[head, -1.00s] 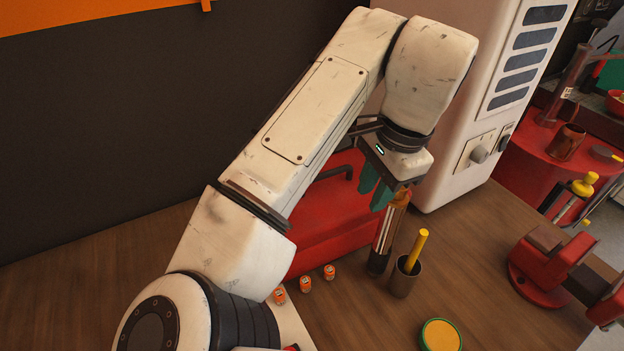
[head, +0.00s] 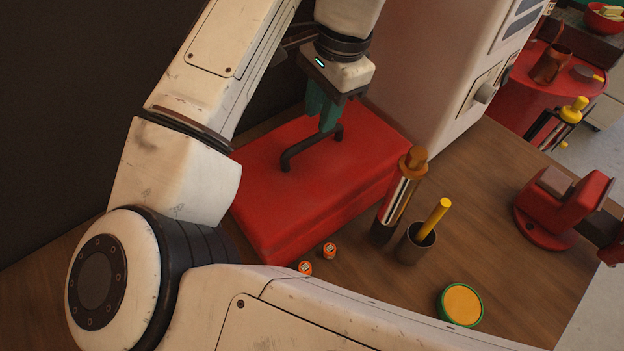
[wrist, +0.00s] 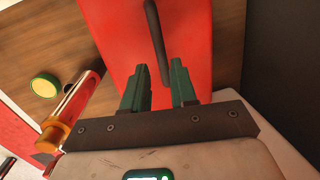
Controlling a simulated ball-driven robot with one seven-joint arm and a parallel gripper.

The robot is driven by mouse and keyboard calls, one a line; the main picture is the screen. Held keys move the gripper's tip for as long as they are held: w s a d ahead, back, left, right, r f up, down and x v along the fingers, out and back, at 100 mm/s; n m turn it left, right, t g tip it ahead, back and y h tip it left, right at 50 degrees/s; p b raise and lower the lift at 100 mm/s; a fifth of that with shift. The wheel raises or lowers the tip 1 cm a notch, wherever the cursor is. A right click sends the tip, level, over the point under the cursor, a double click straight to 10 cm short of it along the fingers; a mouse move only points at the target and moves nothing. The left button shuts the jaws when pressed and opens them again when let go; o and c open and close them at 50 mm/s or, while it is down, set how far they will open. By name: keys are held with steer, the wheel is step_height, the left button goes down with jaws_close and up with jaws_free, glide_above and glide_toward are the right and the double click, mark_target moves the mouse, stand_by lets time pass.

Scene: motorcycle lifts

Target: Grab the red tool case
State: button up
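The red tool case (head: 350,185) lies flat on the wooden bench, with a dark bar handle (head: 312,150) on its top. My gripper (head: 322,118) points down over the case at the handle's far end. In the wrist view, the two green fingers of my gripper (wrist: 160,85) are apart and the handle (wrist: 156,40) runs into the gap between them, with red case surface (wrist: 110,35) around it. I cannot tell whether a finger touches the handle. My arm hides part of the case's left side.
A orange-topped cylinder (head: 398,200) and a cup (head: 415,245) with a yellow stick stand right of the case. Small orange items (head: 328,250) sit in front. A round yellow-green tin (head: 460,304) and red vise (head: 560,205) are further right. A white cabinet (head: 430,70) stands behind.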

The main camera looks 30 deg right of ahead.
mark_target(314, 137)
steer(key=shift+w+a+f+b, duration=0.1)
steer(key=shift+f+b, duration=0.4)
steer(key=shift+f, duration=0.15)
steer(key=shift+w+a+f+b, duration=0.1)
steer(key=shift+f+b, duration=0.35)
steer(key=shift+f, duration=0.2)
steer(key=shift+f, duration=0.1)
steer(key=f+b, duration=0.1)
steer(key=b, duration=0.1)
steer(key=f+b, duration=0.3)
steer(key=b, duration=0.1)
steer(key=shift+w+a+f, duration=0.3)
steer(key=shift+w+f, duration=0.05)
steer(key=shift+f, duration=0.05)
steer(key=shift+r, duration=0.1)
steer(key=shift+c, duration=0.3)
jaws_close()
